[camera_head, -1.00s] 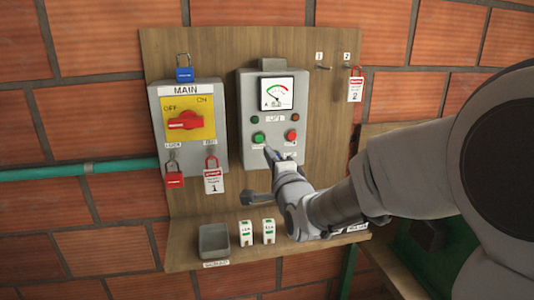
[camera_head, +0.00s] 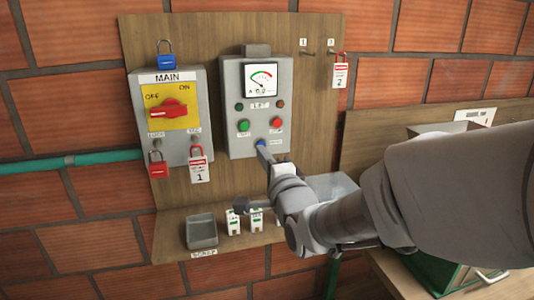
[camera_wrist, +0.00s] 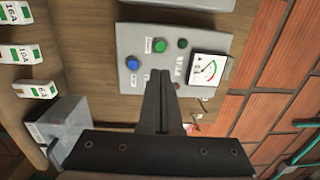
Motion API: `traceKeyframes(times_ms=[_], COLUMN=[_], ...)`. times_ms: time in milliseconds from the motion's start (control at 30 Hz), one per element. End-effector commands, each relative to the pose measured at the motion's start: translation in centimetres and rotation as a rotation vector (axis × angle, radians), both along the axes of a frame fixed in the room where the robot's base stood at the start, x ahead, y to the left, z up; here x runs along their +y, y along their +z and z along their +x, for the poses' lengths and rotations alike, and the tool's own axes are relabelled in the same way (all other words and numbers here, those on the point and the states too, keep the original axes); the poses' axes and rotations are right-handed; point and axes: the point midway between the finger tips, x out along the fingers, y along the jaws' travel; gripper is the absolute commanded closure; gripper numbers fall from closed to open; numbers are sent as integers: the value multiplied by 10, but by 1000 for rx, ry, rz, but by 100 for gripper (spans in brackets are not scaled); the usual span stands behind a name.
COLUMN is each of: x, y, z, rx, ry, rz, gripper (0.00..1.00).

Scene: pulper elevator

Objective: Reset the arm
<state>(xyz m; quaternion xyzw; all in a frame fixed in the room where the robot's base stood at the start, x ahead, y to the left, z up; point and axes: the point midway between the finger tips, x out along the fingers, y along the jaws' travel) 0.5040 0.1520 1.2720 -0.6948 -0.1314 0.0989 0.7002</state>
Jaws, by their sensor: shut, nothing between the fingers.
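My gripper (camera_head: 261,148) is shut and empty, its fingertips in front of the lower part of the grey control box (camera_head: 252,85). In the wrist view my shut fingers (camera_wrist: 160,78) cover part of the box's face. A blue button (camera_wrist: 133,63) and a green button (camera_wrist: 159,46) show beside them. In the head view the fingertips are close to the blue button; I cannot tell whether they touch anything. My arm reaches in from the right and hides part of the shelf and the right side.
A MAIN switch box (camera_head: 200,95) with a red handle and padlocks is at left. Hooks and a tagged red padlock (camera_head: 339,70) hang at upper right. A small grey tray (camera_head: 202,232) and small breakers (camera_head: 233,222) stand on the shelf. A green box (camera_head: 445,270) is at lower right.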

Motion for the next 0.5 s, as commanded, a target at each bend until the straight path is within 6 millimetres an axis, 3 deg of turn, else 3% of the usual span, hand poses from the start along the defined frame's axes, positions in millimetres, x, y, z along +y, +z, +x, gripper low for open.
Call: traceKeyframes(times_ms=[267,500], x=[-3,-34], y=[0,-12], z=[-1,-18], rx=[6,105], ry=[-7,-62], rz=[-31,-376], gripper=[100,100])
